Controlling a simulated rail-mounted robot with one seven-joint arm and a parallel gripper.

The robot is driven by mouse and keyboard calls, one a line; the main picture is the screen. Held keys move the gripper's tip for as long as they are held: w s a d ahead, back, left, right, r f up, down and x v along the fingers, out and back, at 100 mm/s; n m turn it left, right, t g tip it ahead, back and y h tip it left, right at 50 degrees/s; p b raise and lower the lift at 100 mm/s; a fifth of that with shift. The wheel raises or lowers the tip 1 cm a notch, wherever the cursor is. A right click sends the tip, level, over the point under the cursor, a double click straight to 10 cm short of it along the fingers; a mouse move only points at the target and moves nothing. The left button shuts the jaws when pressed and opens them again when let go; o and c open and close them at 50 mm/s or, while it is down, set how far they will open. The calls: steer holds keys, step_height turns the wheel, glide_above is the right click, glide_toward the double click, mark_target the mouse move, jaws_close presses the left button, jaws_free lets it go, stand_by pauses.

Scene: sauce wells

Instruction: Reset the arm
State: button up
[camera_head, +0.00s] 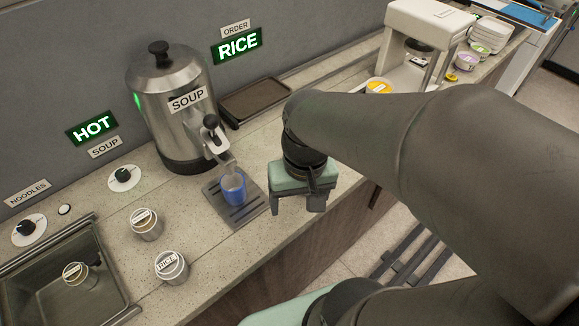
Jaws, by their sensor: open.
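My gripper (298,204) is open and empty, with its fingers pointing down. It hangs in front of the counter's front edge, to the right of the drip tray. My dark grey arm reaches in from the right and covers part of the counter. A blue cup (233,190) stands on the drip tray (247,212) under the spout of the steel soup urn (150,95). The gripper is apart from the cup.
A sink (20,290) at the lower left holds a labelled container (75,274). Two labelled containers (146,224) (172,267) stand on the counter (200,275). A brown tray (262,99) lies right of the urn. A white machine (425,25) and stacked bowls (490,35) stand farther right.

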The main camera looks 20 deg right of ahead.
steer(key=shift+s+d+f+n+h, duration=0.1)
steer(key=shift+s+d+n+h, duration=0.25)
steer(key=shift+n, duration=0.45)
steer(key=shift+a, duration=0.1)
stand_by(0.4)
